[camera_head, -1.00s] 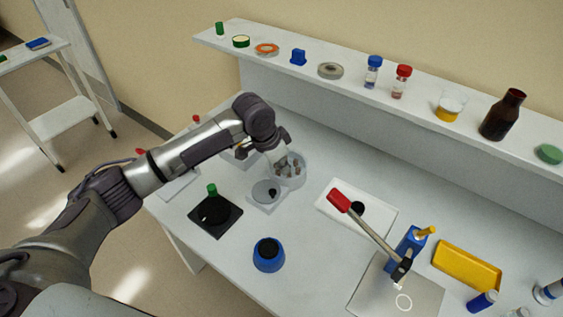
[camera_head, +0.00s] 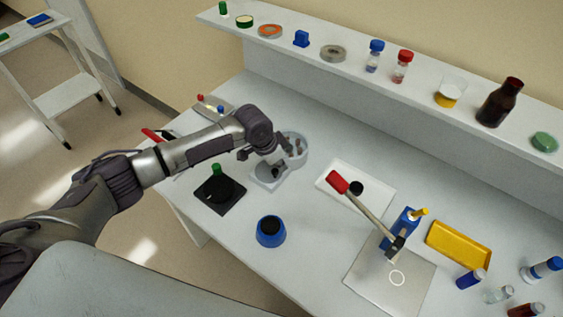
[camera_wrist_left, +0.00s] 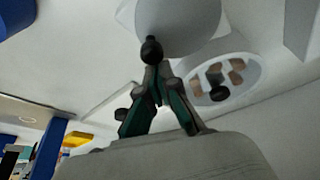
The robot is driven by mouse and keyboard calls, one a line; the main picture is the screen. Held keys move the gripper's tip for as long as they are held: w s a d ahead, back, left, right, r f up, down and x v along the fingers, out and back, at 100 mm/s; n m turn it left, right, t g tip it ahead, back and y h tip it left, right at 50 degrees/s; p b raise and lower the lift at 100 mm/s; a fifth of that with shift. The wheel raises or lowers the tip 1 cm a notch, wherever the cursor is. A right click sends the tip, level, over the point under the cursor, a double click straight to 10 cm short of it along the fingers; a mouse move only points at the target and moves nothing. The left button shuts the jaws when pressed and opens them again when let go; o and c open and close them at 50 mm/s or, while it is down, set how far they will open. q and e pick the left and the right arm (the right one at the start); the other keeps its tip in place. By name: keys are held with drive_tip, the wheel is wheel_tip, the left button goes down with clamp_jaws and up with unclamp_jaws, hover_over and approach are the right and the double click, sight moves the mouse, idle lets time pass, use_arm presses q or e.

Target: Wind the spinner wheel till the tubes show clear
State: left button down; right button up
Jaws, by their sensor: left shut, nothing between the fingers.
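The spinner has a pale base plate with a round grey wheel (camera_head: 268,174) and, behind it, a round drum (camera_head: 299,156) with several dark tubes inside. In the left wrist view the wheel (camera_wrist_left: 190,22) shows at the top, with its black knob (camera_wrist_left: 151,50) near its edge. The drum there (camera_wrist_left: 245,72) holds brownish tubes, too blurred to judge as clear. My left gripper (camera_head: 275,165) is over the wheel. In its wrist view the left gripper (camera_wrist_left: 157,75) is shut and empty, its tips close to the knob; contact cannot be told. My right gripper is out of view.
A black plate (camera_head: 232,203) with a green-capped thing and a blue round pot (camera_head: 271,232) stand nearer. A red-handled hammer (camera_head: 365,211), a blue block (camera_head: 399,228) and a yellow tray (camera_head: 458,246) lie right. A shelf (camera_head: 420,108) with bottles runs along the back.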

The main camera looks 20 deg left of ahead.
use_arm(q)
drive_tip(key=shift+s+m, duration=0.2)
drive_tip(key=shift+m, duration=0.3)
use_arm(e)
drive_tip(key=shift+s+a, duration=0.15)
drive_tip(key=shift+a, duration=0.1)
use_arm(q)
drive_tip(key=shift+s+a+m+g, duration=0.1)
drive_tip(key=shift+m+g, duration=0.2)
drive_tip(key=shift+m, duration=0.1)
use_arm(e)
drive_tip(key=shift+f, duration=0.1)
